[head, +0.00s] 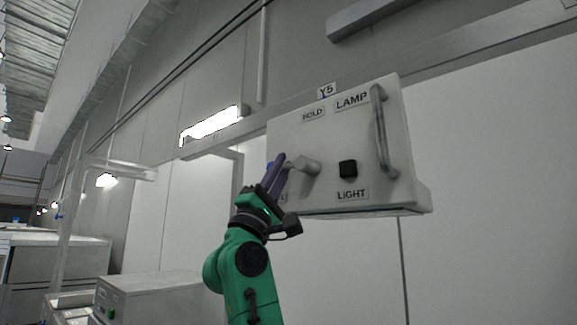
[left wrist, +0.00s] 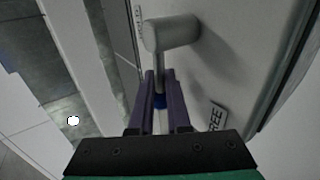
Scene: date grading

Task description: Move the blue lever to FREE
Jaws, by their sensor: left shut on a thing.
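A pale panel box (head: 330,137) on the wall carries a lever with a thick grey hub (head: 307,165). In the left wrist view a thin grey shaft runs from the hub (left wrist: 172,34) to a blue grip (left wrist: 160,100). My left gripper (head: 279,165) is shut on the blue grip; its purple fingers (left wrist: 160,82) stand on both sides of it. The lever points left from the hub in the head view. The HOLD label (head: 313,113) is above the hub. The FREE label (left wrist: 216,117) lies right of the fingers in the left wrist view.
The box also has a black LIGHT switch (head: 348,168), a LAMP label (head: 352,100) and a grey bar handle (head: 381,130) on its right. A Y5 tag (head: 326,90) sits above. A pale cabinet (head: 160,298) stands at lower left.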

